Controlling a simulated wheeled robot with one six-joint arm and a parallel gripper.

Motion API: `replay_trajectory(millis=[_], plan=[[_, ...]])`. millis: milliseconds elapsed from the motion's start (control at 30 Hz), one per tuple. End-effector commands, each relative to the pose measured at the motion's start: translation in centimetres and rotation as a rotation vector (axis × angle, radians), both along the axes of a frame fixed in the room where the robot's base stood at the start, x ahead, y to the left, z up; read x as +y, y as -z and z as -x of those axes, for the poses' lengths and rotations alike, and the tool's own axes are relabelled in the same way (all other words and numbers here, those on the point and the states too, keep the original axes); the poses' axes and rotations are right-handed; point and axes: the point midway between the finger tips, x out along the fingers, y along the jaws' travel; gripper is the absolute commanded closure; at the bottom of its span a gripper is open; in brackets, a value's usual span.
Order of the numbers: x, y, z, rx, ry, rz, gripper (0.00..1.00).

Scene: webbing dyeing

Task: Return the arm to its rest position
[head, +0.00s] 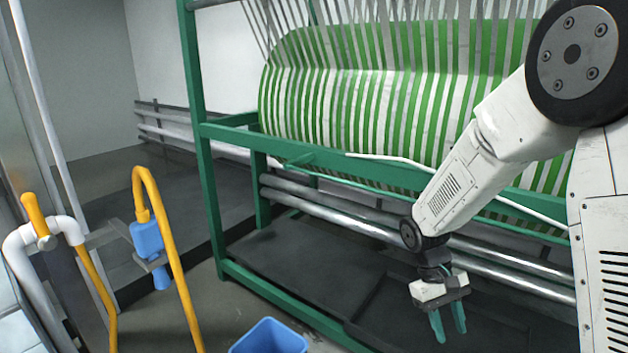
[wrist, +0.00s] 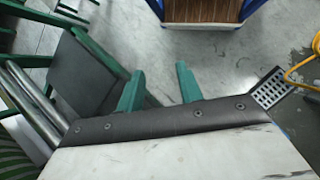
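My gripper (head: 449,322) hangs at the end of my white arm on the right of the head view, with its green fingers pointing down. The fingers are apart with nothing between them. It is in front of the green machine frame, over the dark floor platform. In the wrist view my gripper (wrist: 158,85) also shows two separated green fingertips, with bare grey floor between and beyond them. My arm is bent, with the forearm sloping down to the left from the large dark joint.
A green frame (head: 205,170) holds a large roll of green and white webbing (head: 350,100) behind my arm. Metal rollers (head: 345,225) run low across it. A blue bin (head: 270,338) and yellow pipes (head: 178,260) stand left. A floor drain (wrist: 270,88) shows in the wrist view.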

Motion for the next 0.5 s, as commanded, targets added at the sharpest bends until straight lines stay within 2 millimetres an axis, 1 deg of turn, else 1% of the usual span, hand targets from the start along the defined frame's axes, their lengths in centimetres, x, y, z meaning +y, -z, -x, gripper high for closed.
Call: replay_trajectory(millis=[33, 100, 167, 200, 267, 300, 400, 500], plan=[[0.1, -2.2, 1.1, -0.024, 0.019, -0.011, 0.64], [0.3, -4.7, 2.8, -0.048, 0.048, -0.029, 0.64], [0.4, -6.6, 4.3, -0.071, 0.071, -0.045, 0.64], [0.5, -7.9, 5.3, -0.085, 0.087, -0.056, 0.64], [0.7, -9.5, 6.9, -0.112, 0.108, -0.073, 0.64], [0.8, -10.6, 7.9, -0.128, 0.122, -0.085, 0.64], [1.1, -12.9, 10.6, -0.176, 0.151, -0.114, 0.64], [1.4, -14.8, 13.2, -0.229, 0.176, -0.143, 0.64]])
